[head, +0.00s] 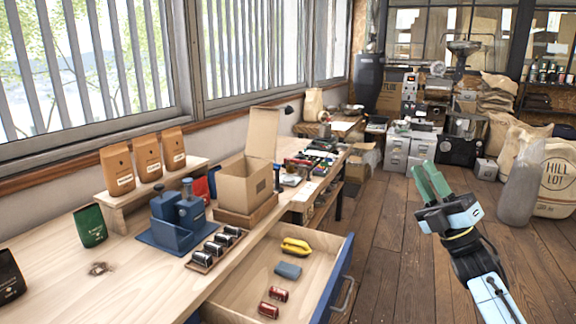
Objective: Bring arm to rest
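My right gripper (427,168) is raised over the wooden floor, to the right of the open drawer (230,309). Its two green fingers point up and away from me, side by side. Nothing shows between them, but at this angle I cannot tell whether they are apart or touching. It touches nothing. My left gripper is not in view.
The drawer, with a blue front and handle (346,294), juts out from the workbench (130,275) and holds yellow, blue and red items. An open cardboard box (243,187) stands on the bench. Sacks (555,180) stand at right. Floor around my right gripper is clear.

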